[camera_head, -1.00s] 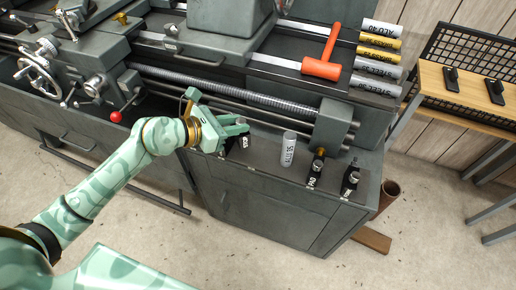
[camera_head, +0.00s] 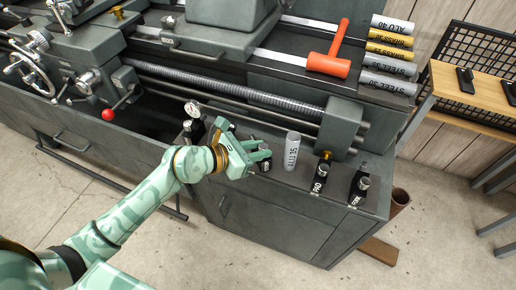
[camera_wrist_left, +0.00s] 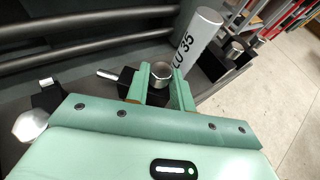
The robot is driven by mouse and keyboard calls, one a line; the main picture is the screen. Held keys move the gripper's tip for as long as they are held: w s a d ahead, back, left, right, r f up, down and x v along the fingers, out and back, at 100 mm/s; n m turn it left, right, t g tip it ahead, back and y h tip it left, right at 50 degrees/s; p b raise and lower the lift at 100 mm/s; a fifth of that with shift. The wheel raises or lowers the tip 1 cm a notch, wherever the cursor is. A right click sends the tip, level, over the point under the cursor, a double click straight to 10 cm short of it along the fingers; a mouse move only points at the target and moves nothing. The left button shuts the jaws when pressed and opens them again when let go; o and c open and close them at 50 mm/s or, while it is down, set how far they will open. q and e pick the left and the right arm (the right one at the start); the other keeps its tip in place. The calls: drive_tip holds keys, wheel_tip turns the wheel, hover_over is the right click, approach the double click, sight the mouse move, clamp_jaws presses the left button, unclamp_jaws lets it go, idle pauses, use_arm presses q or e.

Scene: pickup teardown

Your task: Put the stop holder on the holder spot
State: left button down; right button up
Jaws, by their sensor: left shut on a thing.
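My left gripper (camera_head: 260,160) is over the grey cabinet top, with its fingers closed around a black holder. I take this to be the stop holder (camera_head: 265,164), though its label is hidden now. In the left wrist view the holder (camera_wrist_left: 160,76) shows as a black block with a silver knob between the two green fingers (camera_wrist_left: 160,90). I cannot tell whether it touches the cabinet top. No marked holder spot can be made out. My right gripper is not in view.
A grey cylinder marked ALU 35 (camera_head: 291,151) stands just right of the gripper. Two labelled black holders (camera_head: 321,172) (camera_head: 359,185) stand farther right. A holder with a dial (camera_head: 192,109) is behind left. An orange hammer (camera_head: 328,65) and several bars lie on the lathe behind.

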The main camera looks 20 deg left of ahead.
use_arm(q)
drive_tip(key=c, duration=1.2)
unclamp_jaws()
drive_tip(key=shift+s+a+r, duration=0.15)
drive_tip(key=shift+r, duration=0.05)
drive_tip(key=p+v, duration=0.4)
drive_tip(key=v, duration=0.7)
drive_tip(key=shift+s+a, duration=0.15)
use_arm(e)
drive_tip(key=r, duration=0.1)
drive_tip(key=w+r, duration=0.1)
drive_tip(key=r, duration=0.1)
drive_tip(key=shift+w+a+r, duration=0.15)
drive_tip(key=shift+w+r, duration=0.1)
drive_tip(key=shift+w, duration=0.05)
